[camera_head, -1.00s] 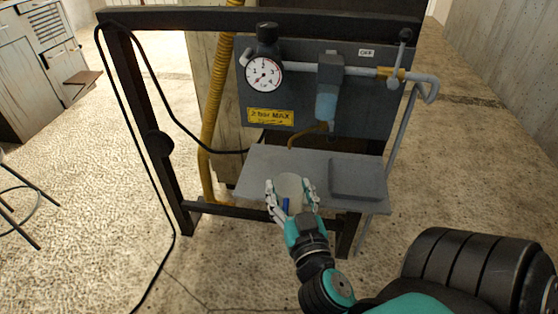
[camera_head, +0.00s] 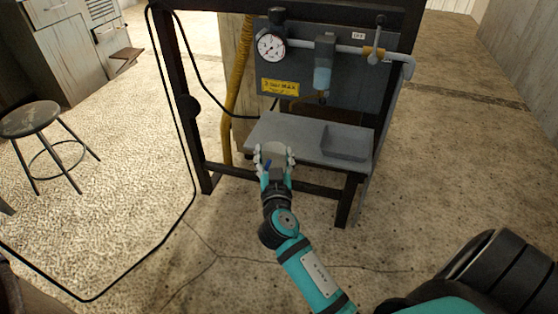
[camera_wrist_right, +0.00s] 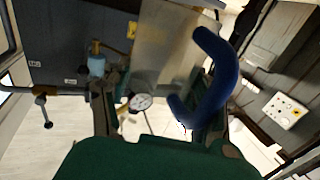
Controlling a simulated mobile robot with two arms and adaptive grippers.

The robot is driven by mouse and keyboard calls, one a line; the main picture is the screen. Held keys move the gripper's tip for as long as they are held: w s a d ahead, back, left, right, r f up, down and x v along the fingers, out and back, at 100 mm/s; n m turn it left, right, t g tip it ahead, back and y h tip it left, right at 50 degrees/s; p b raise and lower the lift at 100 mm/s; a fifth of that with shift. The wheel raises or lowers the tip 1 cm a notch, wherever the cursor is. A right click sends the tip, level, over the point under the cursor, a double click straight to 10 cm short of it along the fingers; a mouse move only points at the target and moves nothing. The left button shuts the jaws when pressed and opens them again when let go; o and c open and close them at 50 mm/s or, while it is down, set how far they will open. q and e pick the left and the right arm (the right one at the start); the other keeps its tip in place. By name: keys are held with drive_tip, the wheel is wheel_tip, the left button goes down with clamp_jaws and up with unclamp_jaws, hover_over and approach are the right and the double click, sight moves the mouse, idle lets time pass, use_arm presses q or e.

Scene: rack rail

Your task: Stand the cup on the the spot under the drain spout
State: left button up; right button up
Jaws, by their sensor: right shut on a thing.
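My right gripper (camera_head: 275,163) is shut on a pale cup (camera_head: 277,152) with a blue handle (camera_wrist_right: 218,75). The cup looks upright in the head view, at the front edge of the grey shelf (camera_head: 272,128), left of its middle. I cannot tell whether it is above the shelf or just in front of it. The drain spout (camera_head: 322,98) hangs below the blue filter bowl (camera_head: 322,78), behind and to the right of the cup. The spot under the spout is not clearly visible. My left gripper is not in view.
A dark grey tray-like block (camera_head: 345,143) takes up the shelf's right side. A gauge (camera_head: 271,46), a pipe and a lever valve (camera_head: 375,40) are on the panel above. A black frame (camera_head: 185,105) surrounds the shelf. A stool (camera_head: 30,118) stands at the left.

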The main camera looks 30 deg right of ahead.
sight(279, 147)
drive_tip(key=w+d, duration=0.2)
drive_tip(key=d, duration=0.1)
drive_tip(key=shift+w+d+f+p, duration=0.15)
drive_tip(key=shift+w+f+p, duration=0.1)
drive_tip(key=shift+w+p, duration=0.15)
drive_tip(key=w+d, duration=0.1)
drive_tip(key=d, duration=0.1)
drive_tip(key=w+d, duration=0.2)
drive_tip(key=w+d+f+b, duration=0.1)
drive_tip(key=w+d, duration=0.1)
drive_tip(key=shift+w+d+f+b, duration=0.15)
drive_tip(key=shift+w+d+b, duration=0.5)
drive_tip(key=shift+w+d, duration=0.4)
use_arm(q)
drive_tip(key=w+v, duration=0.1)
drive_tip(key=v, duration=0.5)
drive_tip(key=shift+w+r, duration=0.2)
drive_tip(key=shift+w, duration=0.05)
use_arm(e)
drive_tip(key=shift+w+d, duration=0.4)
drive_tip(key=shift+d, duration=0.15)
use_arm(q)
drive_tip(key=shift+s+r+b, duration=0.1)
drive_tip(key=shift+b, duration=0.2)
